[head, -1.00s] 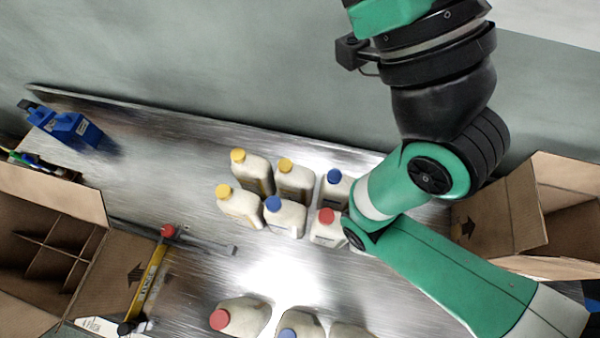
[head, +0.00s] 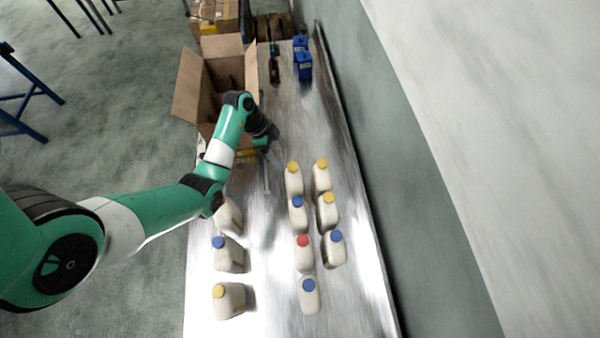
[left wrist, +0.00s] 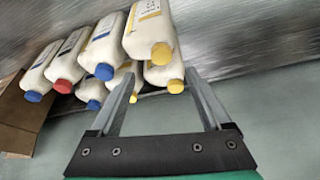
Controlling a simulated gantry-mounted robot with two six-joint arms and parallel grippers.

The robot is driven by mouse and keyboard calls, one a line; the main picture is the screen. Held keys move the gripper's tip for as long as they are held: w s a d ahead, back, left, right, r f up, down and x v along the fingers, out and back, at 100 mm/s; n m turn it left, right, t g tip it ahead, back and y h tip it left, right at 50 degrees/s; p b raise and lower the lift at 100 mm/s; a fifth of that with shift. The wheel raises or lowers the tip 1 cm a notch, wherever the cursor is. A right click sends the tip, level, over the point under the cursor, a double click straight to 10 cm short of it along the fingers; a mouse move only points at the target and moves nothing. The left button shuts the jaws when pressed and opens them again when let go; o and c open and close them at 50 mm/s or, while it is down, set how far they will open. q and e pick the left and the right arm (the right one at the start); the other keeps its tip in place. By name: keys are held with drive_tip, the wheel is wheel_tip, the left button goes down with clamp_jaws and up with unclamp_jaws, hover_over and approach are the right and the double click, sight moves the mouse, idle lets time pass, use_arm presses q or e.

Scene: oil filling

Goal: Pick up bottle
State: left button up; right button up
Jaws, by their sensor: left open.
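Several pale bottles with coloured caps stand on the metal table in the head view. A group on the right holds yellow-capped bottles (head: 294,182), blue-capped ones (head: 335,250) and a red-capped one (head: 305,258). A row nearer the left edge holds a blue-capped bottle (head: 229,256), a yellow-capped bottle (head: 230,302) and one partly hidden by my arm. My left gripper (head: 277,142) is above the table, between the box and the group. In the left wrist view it is open (left wrist: 160,76), with yellow-capped bottles (left wrist: 148,28) ahead of its fingers. I see no bottle held.
An open cardboard box (head: 190,85) stands at the table's left side, beside my left forearm. Blue containers (head: 303,62) stand at the far end. A wall (head: 400,150) runs along the right. The table (head: 325,125) between containers and bottles is mostly clear.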

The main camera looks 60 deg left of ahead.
sight(292, 166)
use_arm(q)
drive_tip(key=x, duration=0.3)
drive_tip(key=shift+w+d+f, duration=0.1)
drive_tip(key=shift+w+f, duration=0.1)
drive_tip(key=shift+f, duration=0.15)
drive_tip(key=b+x, duration=0.2)
drive_tip(key=x, duration=0.3)
drive_tip(key=shift+f, duration=0.15)
clamp_jaws()
idle(0.9)
